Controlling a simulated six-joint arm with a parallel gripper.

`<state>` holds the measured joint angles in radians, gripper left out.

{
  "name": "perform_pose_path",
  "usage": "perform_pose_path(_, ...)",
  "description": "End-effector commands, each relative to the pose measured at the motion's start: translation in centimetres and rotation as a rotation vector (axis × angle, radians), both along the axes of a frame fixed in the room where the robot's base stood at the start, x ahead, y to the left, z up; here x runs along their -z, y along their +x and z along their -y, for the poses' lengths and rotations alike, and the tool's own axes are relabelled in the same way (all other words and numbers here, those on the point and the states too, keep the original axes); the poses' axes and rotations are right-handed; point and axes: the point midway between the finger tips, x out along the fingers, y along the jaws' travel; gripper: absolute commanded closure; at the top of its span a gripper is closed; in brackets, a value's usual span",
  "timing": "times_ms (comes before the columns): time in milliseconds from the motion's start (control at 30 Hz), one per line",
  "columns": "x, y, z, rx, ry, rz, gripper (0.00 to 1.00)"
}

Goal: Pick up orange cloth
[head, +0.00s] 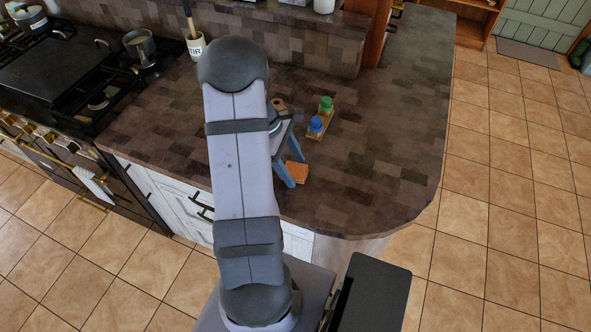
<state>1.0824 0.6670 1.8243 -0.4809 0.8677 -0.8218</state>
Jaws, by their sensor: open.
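The orange cloth (299,173) is a small, flat, folded square on the brown patchwork countertop (375,165). It lies near the counter's front edge, right of my arm. My gripper (297,174) has blue fingers and is open, pointing down over the cloth. One finger shows at the cloth's left side and the other near its upper edge. I cannot tell whether the fingers touch the cloth. My arm hides part of the counter to the left.
A stove (60,75) with pots is at left. A white utensil crock (196,46) stands at the back. The counter to the right is clear.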

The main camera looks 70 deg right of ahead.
Motion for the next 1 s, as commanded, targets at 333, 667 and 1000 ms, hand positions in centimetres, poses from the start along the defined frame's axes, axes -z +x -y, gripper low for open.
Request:
perform_pose_path(333, 0.0, 0.0, 0.0, 0.0, 0.0, 0.0, 0.81)
perform_pose_path(667, -0.3, 0.0, 0.0, 0.0, -0.001, 0.0, 0.81)
perform_pose_path(1000, -4.5, 0.1, 0.1, 0.001, -0.006, 0.002, 0.81)
